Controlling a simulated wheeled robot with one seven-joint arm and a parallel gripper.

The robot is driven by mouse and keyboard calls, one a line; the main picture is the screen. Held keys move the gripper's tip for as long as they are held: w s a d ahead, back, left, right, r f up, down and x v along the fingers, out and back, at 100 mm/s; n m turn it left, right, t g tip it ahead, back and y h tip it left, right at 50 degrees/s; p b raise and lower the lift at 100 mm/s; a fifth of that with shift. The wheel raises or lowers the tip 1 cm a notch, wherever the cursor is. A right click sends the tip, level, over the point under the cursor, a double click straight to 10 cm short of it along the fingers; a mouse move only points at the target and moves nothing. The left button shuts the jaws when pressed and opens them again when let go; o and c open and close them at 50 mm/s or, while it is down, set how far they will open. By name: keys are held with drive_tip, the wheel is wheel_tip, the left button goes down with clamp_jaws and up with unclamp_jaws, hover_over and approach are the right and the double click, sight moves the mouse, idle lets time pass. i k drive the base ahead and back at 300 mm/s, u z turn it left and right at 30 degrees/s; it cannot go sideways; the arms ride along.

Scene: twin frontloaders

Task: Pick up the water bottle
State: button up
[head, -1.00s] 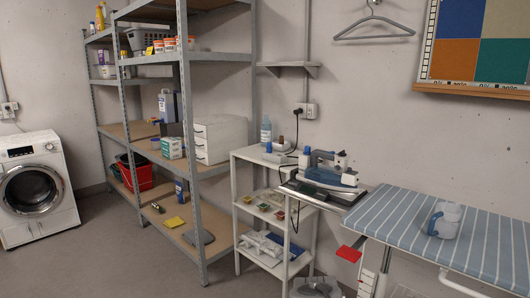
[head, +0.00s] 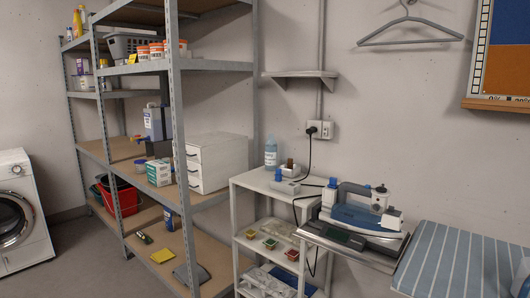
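A clear bluish water bottle (head: 271,153) with a pale label stands upright on the top shelf of a small white rack (head: 249,180), near its back left corner. A small white item with a blue part and a brown item stand on the same top, to the right of the bottle and in front of it. The bottle is unobstructed in the head view. My gripper is not in view.
A steam iron (head: 365,212) stands on a station at the right, beside the striped ironing board (head: 455,262). A tall metal shelf unit (head: 178,130) rises left of the rack. A small wall shelf (head: 300,74) hangs above the bottle. A black cord runs down from the wall socket (head: 320,130).

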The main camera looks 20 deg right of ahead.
sight(271, 145)
drive_tip(key=i, duration=1.5)
